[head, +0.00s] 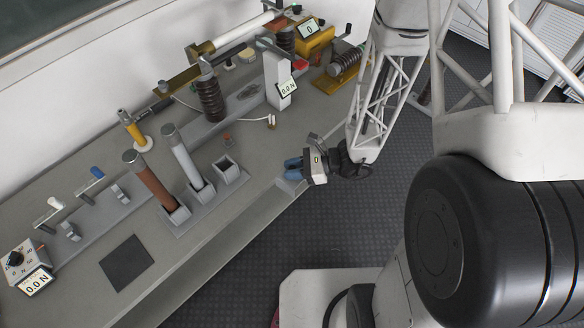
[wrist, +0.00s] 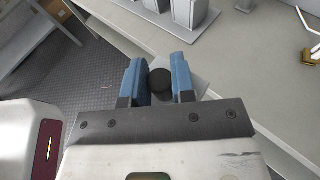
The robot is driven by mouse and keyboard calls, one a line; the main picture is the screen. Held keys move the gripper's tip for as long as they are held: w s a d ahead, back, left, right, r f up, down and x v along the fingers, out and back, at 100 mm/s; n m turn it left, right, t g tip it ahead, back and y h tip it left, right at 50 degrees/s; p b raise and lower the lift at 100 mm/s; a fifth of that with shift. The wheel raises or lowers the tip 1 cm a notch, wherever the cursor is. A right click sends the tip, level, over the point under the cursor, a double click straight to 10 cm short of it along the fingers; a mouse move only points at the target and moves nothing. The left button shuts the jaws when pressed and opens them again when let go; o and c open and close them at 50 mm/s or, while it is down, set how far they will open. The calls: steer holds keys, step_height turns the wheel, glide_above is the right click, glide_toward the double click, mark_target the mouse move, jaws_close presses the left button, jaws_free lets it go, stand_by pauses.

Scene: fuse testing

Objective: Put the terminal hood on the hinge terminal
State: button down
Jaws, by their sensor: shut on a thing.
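My gripper (head: 288,168) is at the front edge of the bench, low over a small pale plate (head: 291,187). In the wrist view its two blue fingers (wrist: 156,64) are closed around a dark round piece (wrist: 160,82), which looks like the terminal hood. In the head view the fingers hide this piece. I cannot tell whether it touches the plate. A ribbed brown insulator (head: 211,100) stands at the back of the bench with metal fittings on top (head: 206,66). I cannot tell for certain which fitting is the hinge terminal.
A brown tube (head: 150,180) and a grey tube (head: 187,155) stand in holders beside an empty holder (head: 228,172). A dark mat (head: 127,262) lies front left.

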stand_by(0.4)
steer(key=w+d+m+t+h, duration=0.1)
steer(key=w+d+m+t, duration=0.15)
steer(key=w, duration=0.65)
steer(key=w+d+m+t+h, duration=0.1)
steer(key=w+d+m+t, duration=0.15)
steer(key=w, duration=0.65)
steer(key=w+d+m+t+h, duration=0.15)
steer(key=w+t, duration=0.25)
steer(key=w, duration=0.5)
steer(key=w+d+r+m+t+h, duration=0.1)
steer(key=w+d+r+m+h, duration=0.1)
steer(key=w, duration=0.5)
steer(key=w+d+r+m+t+h, duration=0.2)
steer(key=w+d+m, duration=0.1)
steer(key=w+d, duration=0.2)
steer(key=w+d+r+m+t+h, duration=0.2)
steer(key=w+d+m+h, duration=0.1)
steer(key=w, duration=0.6)
steer(key=shift+w+d+r, duration=0.15)
steer(key=shift+d+r, duration=0.1)
steer(key=shift+d, duration=0.25)
steer(key=shift+d+r, duration=0.1)
